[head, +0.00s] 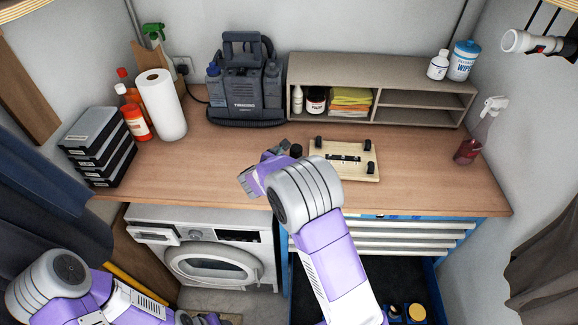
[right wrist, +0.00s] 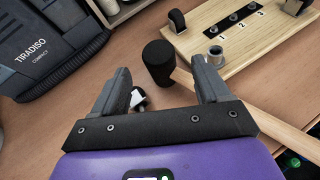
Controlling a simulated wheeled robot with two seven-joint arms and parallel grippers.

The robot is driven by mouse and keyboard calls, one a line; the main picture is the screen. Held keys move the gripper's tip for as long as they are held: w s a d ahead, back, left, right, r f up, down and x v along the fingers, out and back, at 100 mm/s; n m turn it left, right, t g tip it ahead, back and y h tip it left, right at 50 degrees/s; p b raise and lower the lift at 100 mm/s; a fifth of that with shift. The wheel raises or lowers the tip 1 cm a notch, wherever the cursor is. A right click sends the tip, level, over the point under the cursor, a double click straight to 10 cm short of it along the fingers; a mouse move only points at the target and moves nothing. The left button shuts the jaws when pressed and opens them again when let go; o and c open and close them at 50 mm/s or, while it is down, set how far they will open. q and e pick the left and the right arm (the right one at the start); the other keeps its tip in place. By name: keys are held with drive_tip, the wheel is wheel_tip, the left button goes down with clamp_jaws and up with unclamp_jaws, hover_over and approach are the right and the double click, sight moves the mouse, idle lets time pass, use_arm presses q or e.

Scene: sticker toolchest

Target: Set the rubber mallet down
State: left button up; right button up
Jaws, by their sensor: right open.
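The rubber mallet has a black head (right wrist: 160,64) and a pale wooden handle (right wrist: 270,127). It appears to lie on the wooden worktop beside the numbered board. Its black head also shows in the head view (head: 296,150), with the handle hidden behind my right arm. My right gripper (head: 262,168) is over the worktop. In the right wrist view its fingers (right wrist: 161,72) are apart, with nothing held between them. The handle passes behind the right-hand finger. Only a small part of my left gripper (head: 203,318) shows at the bottom edge, and its jaws cannot be made out.
The wooden board (head: 353,169) with black posts lies right of the mallet head. A small white-and-black item (right wrist: 138,99) lies between the finger outlines. A dark machine (head: 244,90) and a shelf unit (head: 420,88) stand behind.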

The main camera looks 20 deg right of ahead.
sight(299, 148)
drive_tip(key=shift+w+d+f+h, duration=0.15)
drive_tip(key=shift+d, duration=0.3)
drive_tip(key=shift+w+d+f+h, duration=0.1)
drive_tip(key=shift+d+h, duration=0.05)
drive_tip(key=shift+d, duration=0.25)
drive_tip(key=x, duration=0.1)
drive_tip(key=p+x, duration=0.1)
drive_tip(key=x, duration=0.1)
drive_tip(key=p+x, duration=0.1)
drive_tip(key=x, duration=0.1)
drive_tip(key=shift+w+a+f, duration=0.1)
drive_tip(key=shift+w+a, duration=0.15)
drive_tip(key=shift+w, duration=0.05)
drive_tip(key=shift+w+d+f, duration=0.3)
drive_tip(key=shift+w+d, duration=0.05)
drive_tip(key=shift+d, duration=0.05)
drive_tip(key=c, duration=1.3)
drive_tip(key=shift+r, duration=0.1)
clamp_jaws()
